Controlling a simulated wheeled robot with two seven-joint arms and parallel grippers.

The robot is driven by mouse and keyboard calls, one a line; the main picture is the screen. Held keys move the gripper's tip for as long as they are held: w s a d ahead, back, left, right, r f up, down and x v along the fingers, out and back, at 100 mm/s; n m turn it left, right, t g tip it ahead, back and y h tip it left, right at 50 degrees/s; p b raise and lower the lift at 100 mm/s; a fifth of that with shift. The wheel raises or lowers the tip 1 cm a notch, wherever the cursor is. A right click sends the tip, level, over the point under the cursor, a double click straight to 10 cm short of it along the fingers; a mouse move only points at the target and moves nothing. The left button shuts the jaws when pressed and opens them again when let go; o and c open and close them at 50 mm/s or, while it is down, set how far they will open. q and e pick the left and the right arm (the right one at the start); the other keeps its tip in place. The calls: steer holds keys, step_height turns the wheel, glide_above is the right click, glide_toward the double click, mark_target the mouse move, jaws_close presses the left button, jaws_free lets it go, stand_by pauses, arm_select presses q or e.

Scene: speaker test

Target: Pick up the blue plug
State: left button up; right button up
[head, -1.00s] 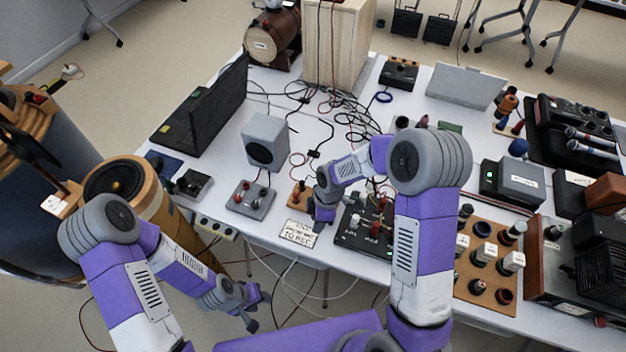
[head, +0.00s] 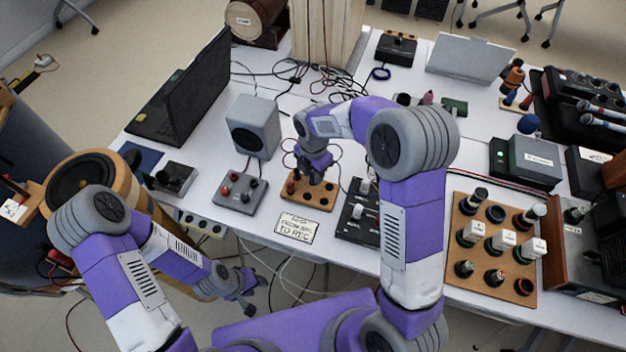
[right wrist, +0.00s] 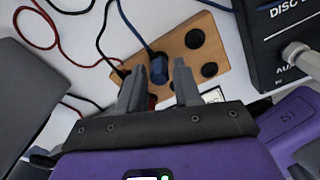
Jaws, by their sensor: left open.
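The blue plug (right wrist: 158,68) stands in a wooden socket board (right wrist: 192,60) in the right wrist view, with a dark blue cable running up from it. My right gripper (right wrist: 161,72) is open. Its two fingers are apart on either side of the blue plug in that picture, with visible gaps; the depth between them is hard to tell. In the head view, my right gripper (head: 312,178) is over the wooden board (head: 318,199) and hides part of it. My left gripper (head: 246,286) is open and empty, low in front of the table.
A red plug (right wrist: 152,101) shows partly between the fingers, lower than the blue one. A black box (head: 352,222) is right of the board, a grey box (head: 240,194) left. A paper sign (head: 297,229) lies in front. A speaker (head: 254,127) and loose cables are behind.

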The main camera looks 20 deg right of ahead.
mark_target(313, 174)
steer(key=shift+f, duration=0.5)
jaws_close()
step_height(313, 174, up, 10)
steer(key=p, duration=0.3)
steer(key=shift+r, duration=0.2)
step_height(313, 174, up, 4)
steer(key=p, duration=0.4)
steer(key=shift+f, duration=0.15)
